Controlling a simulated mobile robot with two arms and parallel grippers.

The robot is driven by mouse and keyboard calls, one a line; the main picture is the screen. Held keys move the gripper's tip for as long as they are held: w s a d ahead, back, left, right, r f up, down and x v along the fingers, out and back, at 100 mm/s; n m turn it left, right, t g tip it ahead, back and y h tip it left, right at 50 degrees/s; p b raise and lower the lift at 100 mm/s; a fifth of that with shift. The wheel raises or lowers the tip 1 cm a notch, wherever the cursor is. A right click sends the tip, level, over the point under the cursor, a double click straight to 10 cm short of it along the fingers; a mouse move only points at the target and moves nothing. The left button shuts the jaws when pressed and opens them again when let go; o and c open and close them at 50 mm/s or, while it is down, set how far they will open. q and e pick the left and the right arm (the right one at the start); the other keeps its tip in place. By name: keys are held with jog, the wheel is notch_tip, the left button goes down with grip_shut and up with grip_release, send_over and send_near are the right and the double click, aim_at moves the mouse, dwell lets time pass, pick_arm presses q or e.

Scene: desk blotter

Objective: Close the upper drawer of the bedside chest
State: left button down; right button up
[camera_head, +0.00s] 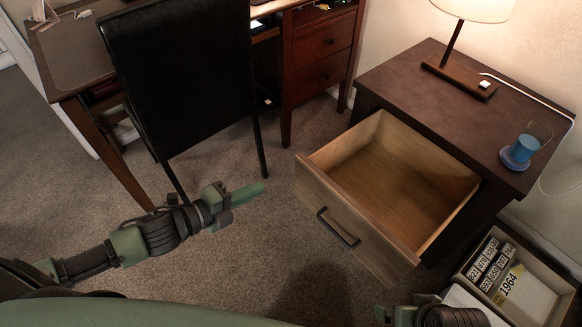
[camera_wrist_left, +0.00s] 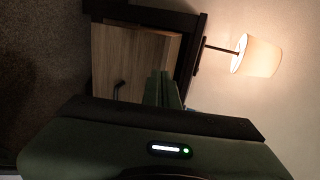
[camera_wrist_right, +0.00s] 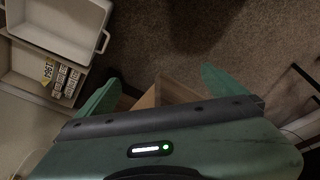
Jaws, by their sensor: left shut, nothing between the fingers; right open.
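The bedside chest (camera_head: 420,75) stands at the right in the head view, dark brown with a wooden front. Its upper drawer (camera_head: 335,215) is pulled well out and is empty, with a dark bar handle (camera_head: 338,228) on its front. My left gripper (camera_head: 250,193) is shut and empty, left of the drawer front and apart from it. In the left wrist view the drawer front (camera_wrist_left: 130,60) shows beyond the shut fingers (camera_wrist_left: 163,88). My right gripper (camera_wrist_right: 158,90) is open and empty; a light wood corner (camera_wrist_right: 165,92) of the drawer shows between its fingers.
A lamp (camera_head: 460,45) and a blue cup (camera_head: 522,148) stand on the chest top. An open box (camera_head: 545,270) with number cards sits on the floor to its right. A black chair (camera_head: 185,75) and a desk (camera_head: 70,55) stand at the left. Carpet before the drawer is clear.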

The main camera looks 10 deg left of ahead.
pick_arm(q)
jog(key=b, duration=0.1)
send_near(305, 166)
jog(key=x, duration=0.2)
jog(key=b+x, duration=0.1)
jog(key=x, duration=0.2)
jog(key=shift+a+f, duration=0.1)
jog(key=shift+f, duration=0.15)
jog(key=shift+w+d, duration=0.55)
jog(key=shift+w, duration=0.1)
pick_arm(e)
jog(key=shift+s+d+r, duration=0.15)
jog(key=shift+s+r, duration=0.4)
jog(key=shift+r, duration=0.3)
